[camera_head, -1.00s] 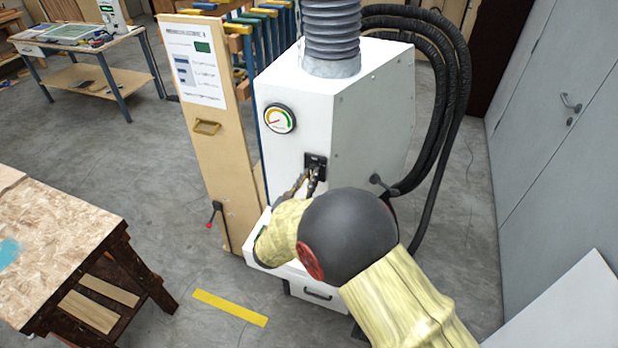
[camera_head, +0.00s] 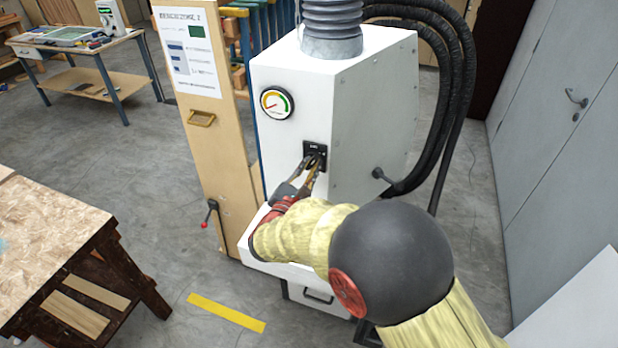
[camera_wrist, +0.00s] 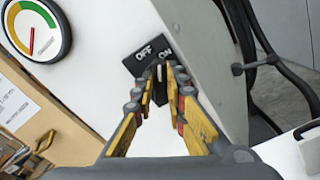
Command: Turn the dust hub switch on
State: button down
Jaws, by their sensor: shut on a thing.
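The dust hub (camera_head: 290,110) is a white cabinet with a grey ribbed hose on top. Its black switch plate (camera_head: 316,147) is on the front face, below and right of the round gauge. In the wrist view the switch plate (camera_wrist: 146,57) reads OFF on the left and ON on the right. My gripper (camera_head: 312,166) is at the plate. In the wrist view my gripper (camera_wrist: 162,70) has its fingertips converging on the small switch lever at the plate, which they largely hide. The lever's exact position is hard to tell.
A wooden panel with a poster (camera_head: 215,130) stands to the left. Black hoses (camera_head: 445,120) hang at the right. A workbench (camera_head: 50,235) is at the lower left, with clear floor between.

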jog(key=m+b, duration=0.1)
jog(key=b, duration=0.1)
jog(key=m+b, duration=0.2)
jog(key=b, duration=0.1)
jog(key=shift+d+f, duration=0.1)
jog(key=shift+f, duration=0.3)
jog(key=m+b, duration=0.2)
jog(key=b, duration=0.1)
jog(key=shift+r+m+b, duration=0.1)
jog(key=shift+m+b, duration=0.2)
jog(key=shift+b, duration=0.1)
jog(key=shift+r, duration=0.1)
jog(key=c, duration=1.8)
grip_release()
jog(key=v, duration=1.2)
jog(key=shift+r, duration=0.1)
